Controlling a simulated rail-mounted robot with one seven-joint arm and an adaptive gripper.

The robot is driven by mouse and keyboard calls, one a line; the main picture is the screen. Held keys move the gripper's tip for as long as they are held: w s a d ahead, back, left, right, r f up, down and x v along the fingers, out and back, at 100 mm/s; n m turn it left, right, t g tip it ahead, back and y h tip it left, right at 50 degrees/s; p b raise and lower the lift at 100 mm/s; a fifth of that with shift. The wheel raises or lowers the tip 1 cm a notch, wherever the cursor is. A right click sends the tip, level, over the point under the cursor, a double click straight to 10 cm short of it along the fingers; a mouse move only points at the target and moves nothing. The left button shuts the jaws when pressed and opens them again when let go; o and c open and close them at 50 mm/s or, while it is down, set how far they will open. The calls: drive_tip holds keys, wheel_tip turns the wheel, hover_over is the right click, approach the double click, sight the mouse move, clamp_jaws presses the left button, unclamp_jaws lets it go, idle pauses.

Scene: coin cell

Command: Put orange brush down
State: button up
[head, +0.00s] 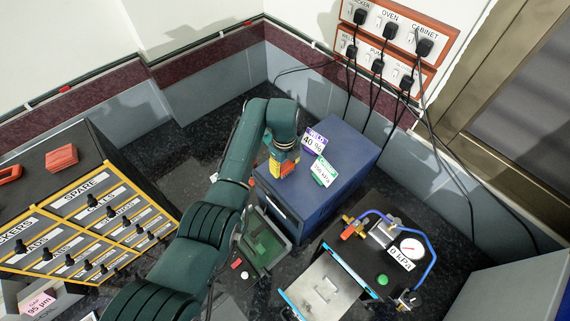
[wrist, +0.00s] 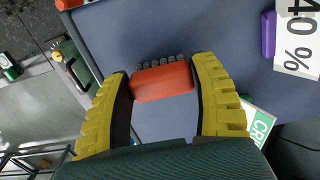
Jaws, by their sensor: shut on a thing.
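The orange brush (wrist: 162,82) is an orange-red block with a row of dark bristles along its far edge in the wrist view. My gripper (wrist: 163,86) has its two yellow ribbed fingers closed on either side of it. In the head view my gripper (head: 284,166) is over the left part of the blue box's top (head: 335,150). The blue top fills most of the wrist view behind the brush. I cannot tell whether the brush touches it.
Purple 40% (head: 314,140) and green CRITICAL-type (head: 323,171) labelled displays stand close right of my gripper. A drawer cabinet (head: 90,215) at left bears a red-orange block (head: 61,157). A gauge (head: 411,249) with blue tubing is at lower right. Cables hang behind the box.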

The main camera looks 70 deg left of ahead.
sight(285, 165)
drive_tip(key=o, duration=1.1)
wheel_tip(285, 165, up, 12)
drive_tip(key=shift+s+r, duration=0.1)
